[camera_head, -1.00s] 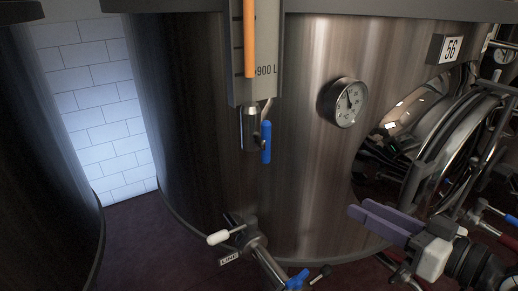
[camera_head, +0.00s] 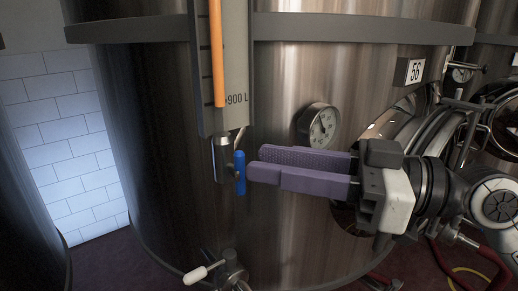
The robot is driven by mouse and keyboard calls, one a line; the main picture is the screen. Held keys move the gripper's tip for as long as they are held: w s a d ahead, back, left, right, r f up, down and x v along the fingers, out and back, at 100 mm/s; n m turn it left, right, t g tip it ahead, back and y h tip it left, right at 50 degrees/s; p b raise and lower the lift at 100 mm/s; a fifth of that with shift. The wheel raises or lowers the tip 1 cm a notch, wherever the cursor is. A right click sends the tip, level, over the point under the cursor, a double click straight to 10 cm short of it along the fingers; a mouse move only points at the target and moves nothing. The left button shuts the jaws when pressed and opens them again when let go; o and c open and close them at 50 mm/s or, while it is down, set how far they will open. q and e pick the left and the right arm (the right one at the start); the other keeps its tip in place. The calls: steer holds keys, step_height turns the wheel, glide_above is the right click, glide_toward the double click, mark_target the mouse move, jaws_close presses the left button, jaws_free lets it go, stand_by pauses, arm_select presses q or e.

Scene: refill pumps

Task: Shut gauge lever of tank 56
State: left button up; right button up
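The sight gauge (camera_head: 237,80) of tank 56 hangs on the tank's front, with an orange column and a "900 L" mark. At its lower end is a metal valve with a blue gauge lever (camera_head: 239,174), which points straight down. My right gripper (camera_head: 254,163) comes in from the right with purple fingers pointing left. Its fingertips are just right of the blue lever, close to it; I cannot tell whether they touch. The fingers look parted, with the textured inner face of the far one showing, and nothing is between them. My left gripper is not in view.
A round dial (camera_head: 320,125) sits on the tank behind my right gripper. The number plate "56" (camera_head: 414,71) and a round hatch (camera_head: 400,120) are to the right. A white-handled valve (camera_head: 205,271) is low in front. Another dark tank stands at left.

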mark_target(240, 174)
steer(key=shift+x, duration=1.05)
steer(key=shift+w+a, duration=0.15)
steer(key=shift+a, duration=0.1)
jaws_close()
